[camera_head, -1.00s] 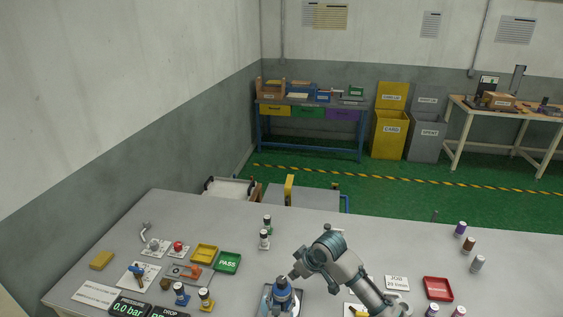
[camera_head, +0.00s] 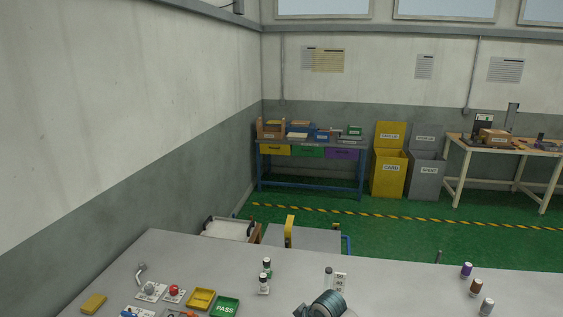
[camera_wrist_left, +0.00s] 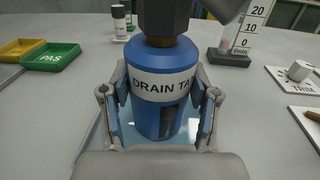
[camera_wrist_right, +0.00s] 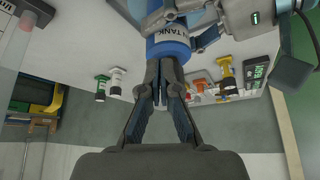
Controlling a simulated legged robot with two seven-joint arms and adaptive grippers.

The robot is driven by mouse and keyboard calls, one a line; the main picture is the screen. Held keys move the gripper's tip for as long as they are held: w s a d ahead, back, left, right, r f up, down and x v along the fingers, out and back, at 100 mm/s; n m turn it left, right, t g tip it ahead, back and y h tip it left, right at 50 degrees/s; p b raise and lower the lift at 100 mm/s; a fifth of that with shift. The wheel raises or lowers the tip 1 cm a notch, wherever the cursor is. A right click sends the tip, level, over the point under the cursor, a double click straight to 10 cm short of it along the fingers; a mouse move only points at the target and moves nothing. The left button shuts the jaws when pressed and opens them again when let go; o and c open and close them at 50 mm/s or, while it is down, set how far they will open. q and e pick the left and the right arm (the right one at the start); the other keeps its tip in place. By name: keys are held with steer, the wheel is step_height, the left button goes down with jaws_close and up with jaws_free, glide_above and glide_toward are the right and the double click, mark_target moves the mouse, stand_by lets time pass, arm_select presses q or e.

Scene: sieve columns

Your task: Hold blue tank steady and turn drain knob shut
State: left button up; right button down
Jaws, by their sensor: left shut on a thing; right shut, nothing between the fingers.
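The blue tank (camera_wrist_left: 162,72), labelled "DRAIN TA…", stands upright between the fingers of my left gripper (camera_wrist_left: 160,108), which is shut on its sides. A dark faceted part (camera_wrist_left: 165,18) is above the tank top, cut off by the frame edge. In the right wrist view, my right gripper (camera_wrist_right: 160,92) is shut and empty, its tips close to one end of the blue tank (camera_wrist_right: 168,48). I cannot tell whether they touch it. I cannot make out the drain knob clearly. The head view shows neither tank nor grippers, only part of my arm at the bottom edge.
A yellow tray (camera_head: 201,299) and a green PASS tray (camera_head: 225,307) lie at the left. Small bottles (camera_head: 265,280) stand behind. A scale stand (camera_wrist_left: 232,50) and a TRIM knob card (camera_wrist_left: 298,72) are right of the tank. The bench's far middle is mostly clear.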

steer(key=shift+w+a, duration=0.1)
steer(key=shift+a, duration=0.25)
stand_by(0.3)
steer(key=shift+s+a, duration=0.2)
steer(key=shift+s, duration=0.1)
steer(key=shift+s+a, duration=0.3)
steer(key=shift+a, duration=0.15)
stand_by(0.4)
steer(key=shift+s, duration=0.15)
step_height(320, 180, up, 6)
steer(key=shift+s+d, duration=0.15)
steer(key=shift+d, duration=0.25)
stand_by(0.4)
